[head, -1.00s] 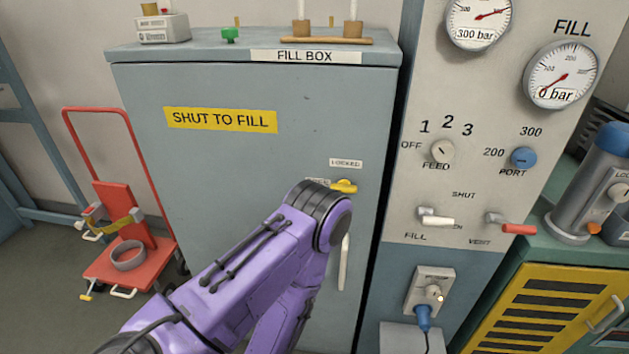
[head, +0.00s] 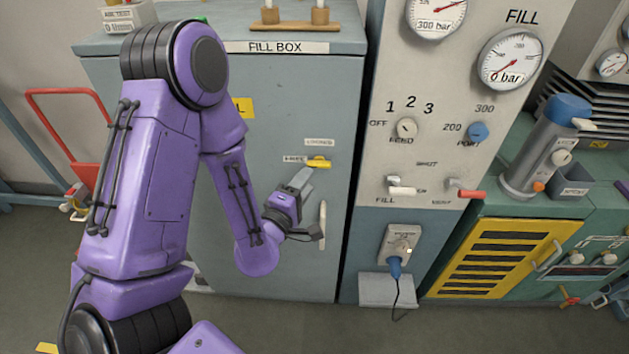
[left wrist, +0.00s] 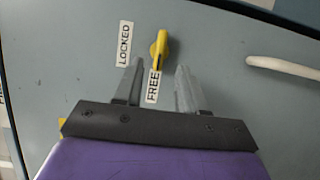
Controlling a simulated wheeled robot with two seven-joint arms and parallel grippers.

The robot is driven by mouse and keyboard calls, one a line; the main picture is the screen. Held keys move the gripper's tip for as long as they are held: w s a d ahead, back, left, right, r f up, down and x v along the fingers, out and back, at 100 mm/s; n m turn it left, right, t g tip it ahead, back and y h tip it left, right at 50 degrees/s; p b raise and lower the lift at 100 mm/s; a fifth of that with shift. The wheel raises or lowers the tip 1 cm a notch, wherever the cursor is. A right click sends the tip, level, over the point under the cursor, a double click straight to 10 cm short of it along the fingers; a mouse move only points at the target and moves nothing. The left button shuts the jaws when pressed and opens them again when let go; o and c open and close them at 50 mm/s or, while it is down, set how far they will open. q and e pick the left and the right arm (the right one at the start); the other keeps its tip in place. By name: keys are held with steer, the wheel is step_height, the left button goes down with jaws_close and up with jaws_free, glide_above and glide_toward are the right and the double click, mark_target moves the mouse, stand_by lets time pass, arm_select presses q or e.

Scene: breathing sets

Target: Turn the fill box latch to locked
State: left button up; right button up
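The fill box (head: 275,100) is a grey cabinet with a shut door. Its yellow latch (head: 318,162) sits near the door's right edge, beside a LOCKED label (head: 319,142) above and a FREE label to its left. In the left wrist view the yellow latch (left wrist: 159,48) lies just beyond my fingertips, with its handle lined up toward the FREE label (left wrist: 153,86) and the LOCKED label (left wrist: 124,44) off to the left. My left gripper (left wrist: 160,75) is open, its two fingers apart and nothing between them touching the latch. My right gripper is not in view.
A white door handle (head: 322,225) is below the latch; it shows at the right in the wrist view. The gauge panel (head: 425,130) with knobs and levers stands right of the box. A red trolley (head: 75,130) is partly hidden behind my left arm.

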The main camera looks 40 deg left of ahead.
mark_target(317, 167)
arm_select(q)
steer(key=shift+w+a+r+p, duration=0.1)
steer(key=shift+w+r+p, duration=0.05)
steer(key=shift+w+p, duration=0.45)
steer(key=shift+w+a+r+p, duration=0.1)
steer(key=shift+w+p, duration=0.35)
steer(key=shift+p, duration=0.2)
steer(key=w, duration=0.2)
steer(key=shift+w+a+f+p, duration=0.1)
steer(key=shift+w+f+p, duration=0.05)
steer(key=shift+w+p, duration=0.2)
steer(key=shift+w+a+f, duration=0.1)
steer(key=shift+w, duration=0.15)
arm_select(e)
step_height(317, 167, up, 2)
arm_select(q)
jaws_close()
